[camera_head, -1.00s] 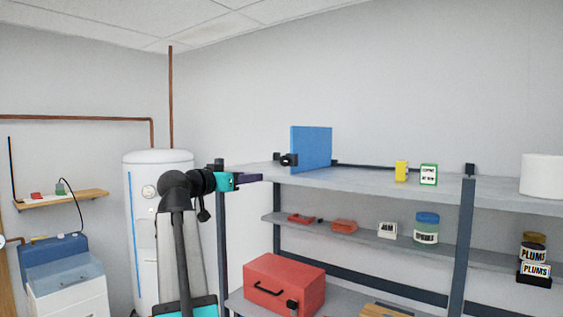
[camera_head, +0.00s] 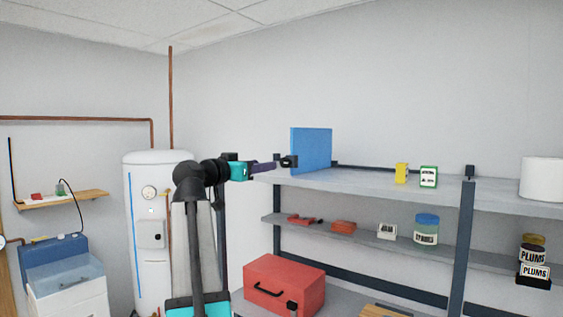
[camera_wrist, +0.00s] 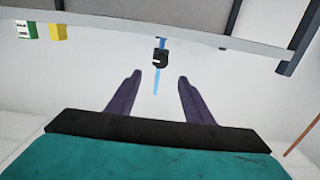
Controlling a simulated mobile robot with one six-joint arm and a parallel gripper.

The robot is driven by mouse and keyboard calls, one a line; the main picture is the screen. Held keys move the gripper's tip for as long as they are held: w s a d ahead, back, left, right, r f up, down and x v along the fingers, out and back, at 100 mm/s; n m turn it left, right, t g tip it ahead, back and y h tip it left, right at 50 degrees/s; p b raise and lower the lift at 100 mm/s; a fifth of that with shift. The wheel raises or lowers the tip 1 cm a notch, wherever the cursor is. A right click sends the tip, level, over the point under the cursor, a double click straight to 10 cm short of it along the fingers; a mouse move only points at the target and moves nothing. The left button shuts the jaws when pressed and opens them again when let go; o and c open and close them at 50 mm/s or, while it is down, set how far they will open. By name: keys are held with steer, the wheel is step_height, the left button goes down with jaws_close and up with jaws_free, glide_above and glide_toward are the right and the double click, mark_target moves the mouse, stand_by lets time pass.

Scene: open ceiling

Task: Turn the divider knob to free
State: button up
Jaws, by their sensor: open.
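The divider is an upright blue panel (camera_head: 313,150) on the top shelf. Its black knob (camera_head: 288,161) sits at the panel's front edge. In the wrist view the knob (camera_wrist: 160,59) is dark and round with a small pale mark, and the blue panel (camera_wrist: 156,84) shows edge-on as a thin strip. My gripper (camera_head: 273,166) is just left of the knob in the head view. In the wrist view my gripper's two dark purple fingers (camera_wrist: 160,76) are apart, with the knob beyond their tips and roughly centred between them. Nothing is between the fingers.
The top shelf (camera_head: 375,183) carries a yellow box (camera_head: 401,173), a green-and-white box (camera_head: 428,177) and a white cylinder (camera_head: 542,177) to the right. A dark post (camera_head: 462,245) stands in front. A red toolbox (camera_head: 284,284) and several jars are lower. A white tank (camera_head: 150,225) stands left.

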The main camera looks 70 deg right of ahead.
mark_target(284, 161)
steer(key=p+x, duration=0.3)
steer(key=x, duration=0.7)
steer(key=shift+d+r+p, duration=0.1)
steer(key=shift+d+p, duration=0.1)
steer(key=shift+p, duration=0.1)
steer(key=shift+s+d, duration=0.15)
steer(key=shift+d, duration=0.35)
steer(key=shift+c, duration=0.2)
steer(key=c, duration=1)
